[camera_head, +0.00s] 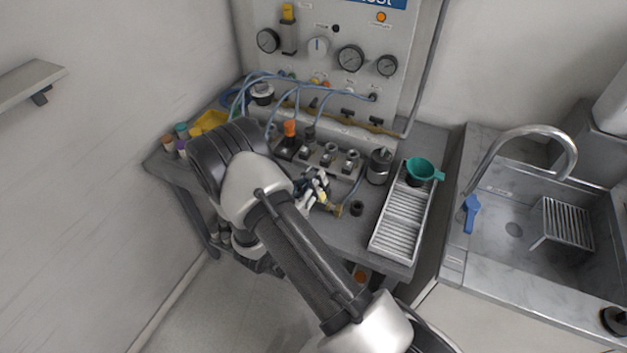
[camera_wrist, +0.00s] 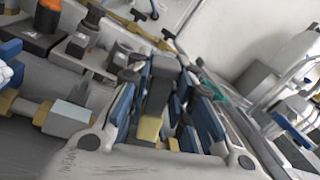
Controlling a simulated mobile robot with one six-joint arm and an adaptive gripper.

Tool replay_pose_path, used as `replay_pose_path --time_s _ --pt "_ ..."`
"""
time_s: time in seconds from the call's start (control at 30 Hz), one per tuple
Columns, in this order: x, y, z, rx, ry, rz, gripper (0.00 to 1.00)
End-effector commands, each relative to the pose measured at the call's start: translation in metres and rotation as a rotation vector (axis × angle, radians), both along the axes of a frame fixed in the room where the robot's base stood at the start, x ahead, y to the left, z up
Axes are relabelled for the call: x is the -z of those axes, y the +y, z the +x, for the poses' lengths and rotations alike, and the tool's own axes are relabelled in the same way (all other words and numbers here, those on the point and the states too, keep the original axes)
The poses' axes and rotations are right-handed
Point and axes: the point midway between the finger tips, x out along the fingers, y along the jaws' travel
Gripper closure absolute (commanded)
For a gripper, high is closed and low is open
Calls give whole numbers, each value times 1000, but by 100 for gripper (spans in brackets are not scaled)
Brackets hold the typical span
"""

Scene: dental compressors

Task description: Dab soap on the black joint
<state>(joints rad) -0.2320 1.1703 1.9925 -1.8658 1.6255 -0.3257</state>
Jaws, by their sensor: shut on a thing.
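My gripper (camera_head: 316,188) is over the front part of the bench, just in front of the valve row. In the wrist view my gripper (camera_wrist: 165,100) has its blue-padded fingers closed around a dark, narrow tool (camera_wrist: 158,88) with a pale yellow part (camera_wrist: 149,129); it looks like a brush, but its far end is unclear. A black fitting (camera_head: 309,132) stands beside an orange cap (camera_head: 290,128) on the valve row; the orange cap also shows in the wrist view (camera_wrist: 50,5). Several dark fittings are there, and I cannot tell which is the black joint. No soap is recognisable.
A small black cup (camera_head: 357,208) stands right of a brass fitting (camera_head: 334,210). A dark canister (camera_head: 379,166) stands behind. A white ribbed tray (camera_head: 379,246) and green funnel (camera_head: 421,169) are right. Blue hoses (camera_head: 338,94) cross below the gauge panel (camera_head: 322,22). A sink (camera_head: 500,258) is far right.

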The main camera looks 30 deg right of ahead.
Motion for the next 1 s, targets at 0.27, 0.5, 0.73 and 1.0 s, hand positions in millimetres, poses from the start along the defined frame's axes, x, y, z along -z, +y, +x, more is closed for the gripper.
replay_pose_path --time_s 0.27,0.5,0.73,1.0 --pt "-21 0 0 0 1 0 99" --pt "-41 0 0 0 0 0 99" --pt "-59 0 0 0 0 0 99" --pt "-70 0 0 0 1 -1 99"
